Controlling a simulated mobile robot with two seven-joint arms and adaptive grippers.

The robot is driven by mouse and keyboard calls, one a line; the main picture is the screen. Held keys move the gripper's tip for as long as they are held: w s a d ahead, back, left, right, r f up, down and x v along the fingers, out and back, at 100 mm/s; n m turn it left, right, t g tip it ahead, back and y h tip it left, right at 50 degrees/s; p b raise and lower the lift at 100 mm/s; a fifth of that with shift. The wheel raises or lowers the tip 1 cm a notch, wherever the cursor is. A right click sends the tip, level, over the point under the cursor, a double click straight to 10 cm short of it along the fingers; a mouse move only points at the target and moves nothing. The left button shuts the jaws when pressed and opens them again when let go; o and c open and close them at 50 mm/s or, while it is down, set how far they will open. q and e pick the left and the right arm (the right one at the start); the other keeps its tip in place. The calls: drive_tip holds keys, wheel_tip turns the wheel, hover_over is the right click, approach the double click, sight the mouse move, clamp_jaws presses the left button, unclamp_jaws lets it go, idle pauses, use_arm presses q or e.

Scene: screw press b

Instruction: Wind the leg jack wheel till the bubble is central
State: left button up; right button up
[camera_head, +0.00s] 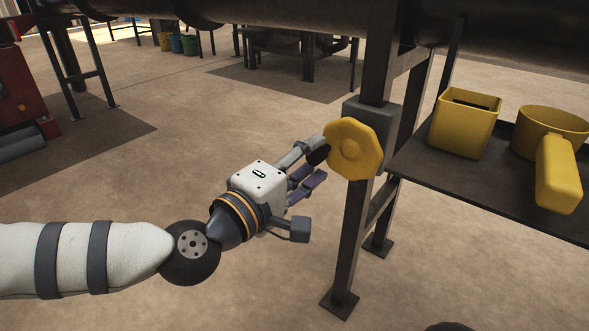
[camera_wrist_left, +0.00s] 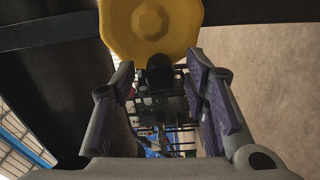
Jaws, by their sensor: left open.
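The yellow eight-sided wheel (camera_head: 353,148) is mounted on a grey block (camera_head: 378,118) on the dark upright leg. A short dark knob (camera_head: 318,155) sticks out from the wheel's left side. My left gripper (camera_head: 313,167) is open just left of the wheel, its fingers reaching toward the knob. In the left wrist view the wheel (camera_wrist_left: 150,22) fills the top centre, and the knob (camera_wrist_left: 160,70) shows between the tips of the open fingers, with no clear grip on it. I cannot make out a bubble level in either view. My right gripper is not in view.
A dark shelf (camera_head: 420,180) to the right of the leg holds a yellow square bin (camera_head: 462,135), a yellow round tub (camera_head: 540,118) and a yellow block-like piece (camera_head: 558,175). A large dark pipe runs overhead. The floor left of the leg is open.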

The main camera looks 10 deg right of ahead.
use_arm(q)
drive_tip(key=v, duration=1)
drive_tip(key=shift+s+a, duration=0.1)
